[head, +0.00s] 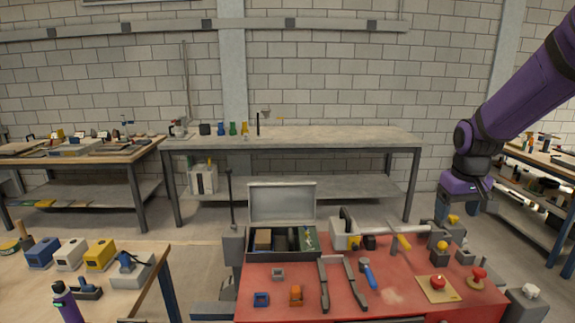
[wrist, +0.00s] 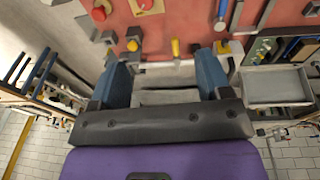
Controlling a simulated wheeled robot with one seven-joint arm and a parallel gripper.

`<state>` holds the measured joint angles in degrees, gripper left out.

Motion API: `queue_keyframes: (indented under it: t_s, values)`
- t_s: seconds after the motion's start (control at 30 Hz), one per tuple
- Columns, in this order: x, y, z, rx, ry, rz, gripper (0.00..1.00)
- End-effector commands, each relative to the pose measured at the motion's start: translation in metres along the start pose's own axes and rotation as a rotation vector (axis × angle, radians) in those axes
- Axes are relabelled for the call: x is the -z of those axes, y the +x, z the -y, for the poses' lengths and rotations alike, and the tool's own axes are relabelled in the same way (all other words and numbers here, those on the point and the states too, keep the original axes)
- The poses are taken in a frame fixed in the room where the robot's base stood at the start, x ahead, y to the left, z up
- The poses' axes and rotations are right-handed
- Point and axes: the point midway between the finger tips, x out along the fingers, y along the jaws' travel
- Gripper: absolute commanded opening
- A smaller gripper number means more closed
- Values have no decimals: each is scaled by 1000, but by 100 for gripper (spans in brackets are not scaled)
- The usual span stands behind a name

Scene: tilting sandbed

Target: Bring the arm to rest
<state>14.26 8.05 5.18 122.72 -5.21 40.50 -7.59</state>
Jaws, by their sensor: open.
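My purple arm comes in from the upper right in the head view. My gripper (head: 447,212) points down by the back right edge of the red table (head: 330,305). In the wrist view my gripper (wrist: 164,58) has its two blue fingers wide apart, with nothing seen held between them. The red table top (wrist: 170,25) lies past the fingertips in that view. A yellow-topped piece (head: 442,246) sits on the table just below the gripper in the head view. Whether the fingers touch anything is hard to tell.
The red table holds an open grey case (head: 282,203), dark-handled tools, a blue-handled tool (head: 368,273) and a red button on a board (head: 438,283). A wooden table (head: 150,262) with several blocks stands left.

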Motion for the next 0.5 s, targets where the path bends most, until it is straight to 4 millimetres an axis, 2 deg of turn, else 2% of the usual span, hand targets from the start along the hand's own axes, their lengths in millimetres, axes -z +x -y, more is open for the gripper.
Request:
queue_keyframes:
  t_s: [0.03,0.2,0.5]
  values:
    - [-8,-17,6,-5,0,-20,71]
    - [-40,-61,23,-11,10,-69,71]
    - [-107,-121,51,-5,27,-157,71]
